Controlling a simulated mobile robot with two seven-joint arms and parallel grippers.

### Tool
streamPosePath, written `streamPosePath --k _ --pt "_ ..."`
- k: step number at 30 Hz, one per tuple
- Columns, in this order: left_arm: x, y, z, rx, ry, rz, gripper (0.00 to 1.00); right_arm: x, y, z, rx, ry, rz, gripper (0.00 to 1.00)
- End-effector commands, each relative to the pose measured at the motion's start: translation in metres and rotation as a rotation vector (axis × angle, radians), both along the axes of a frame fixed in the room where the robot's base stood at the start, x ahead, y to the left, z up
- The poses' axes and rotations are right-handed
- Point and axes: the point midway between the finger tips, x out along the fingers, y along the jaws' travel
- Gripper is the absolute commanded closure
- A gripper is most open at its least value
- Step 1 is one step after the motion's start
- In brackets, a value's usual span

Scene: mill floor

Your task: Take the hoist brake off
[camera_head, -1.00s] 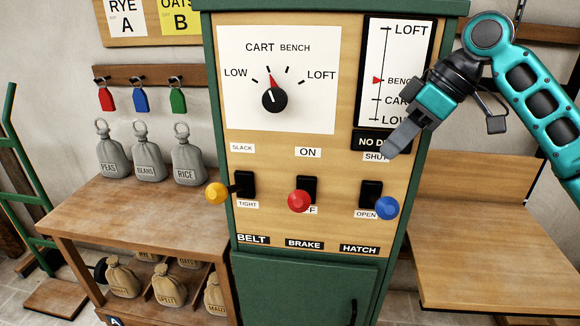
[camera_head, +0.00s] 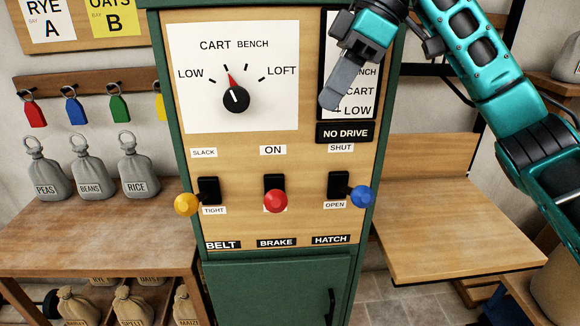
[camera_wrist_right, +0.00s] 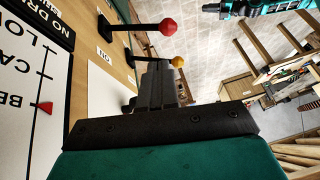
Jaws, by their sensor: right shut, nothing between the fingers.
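The brake lever has a red knob (camera_head: 275,201) and stands in the middle of the green cabinet's panel, above the BRAKE label (camera_head: 276,242). Its knob hides the lower label; the ON label (camera_head: 273,150) above is clear. My right gripper (camera_head: 330,98) is shut and empty, in front of the height gauge, up and right of the brake lever and apart from it. The right wrist view shows its fingers (camera_wrist_right: 160,85), with the red knob (camera_wrist_right: 168,26) and a yellow knob (camera_wrist_right: 178,62) beyond. My left gripper is not in view.
The belt lever's yellow knob (camera_head: 187,204) is left of the brake, and the hatch lever's blue knob (camera_head: 362,197) is right. A dial (camera_head: 236,98) is above. Benches flank the cabinet; the left one (camera_head: 60,235) holds grey sacks, the right one (camera_head: 450,225) looks clear.

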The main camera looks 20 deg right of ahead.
Motion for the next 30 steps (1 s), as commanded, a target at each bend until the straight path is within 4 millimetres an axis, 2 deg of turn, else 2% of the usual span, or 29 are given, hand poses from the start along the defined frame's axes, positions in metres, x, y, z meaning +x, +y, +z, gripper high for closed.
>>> streamPosePath --k 7,15,21,30 --pt "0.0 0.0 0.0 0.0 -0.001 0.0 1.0 0.001 0.01 -0.021 -0.001 0.004 0.001 1.0" --pt "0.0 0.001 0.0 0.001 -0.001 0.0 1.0 0.003 0.038 -0.072 -0.001 0.004 0.001 1.0" --pt "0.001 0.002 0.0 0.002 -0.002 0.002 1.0 0.002 0.056 -0.103 -0.001 0.002 0.002 1.0" --pt "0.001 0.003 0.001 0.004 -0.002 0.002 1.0 -0.003 0.068 -0.121 0.0 0.0 -0.001 1.0"
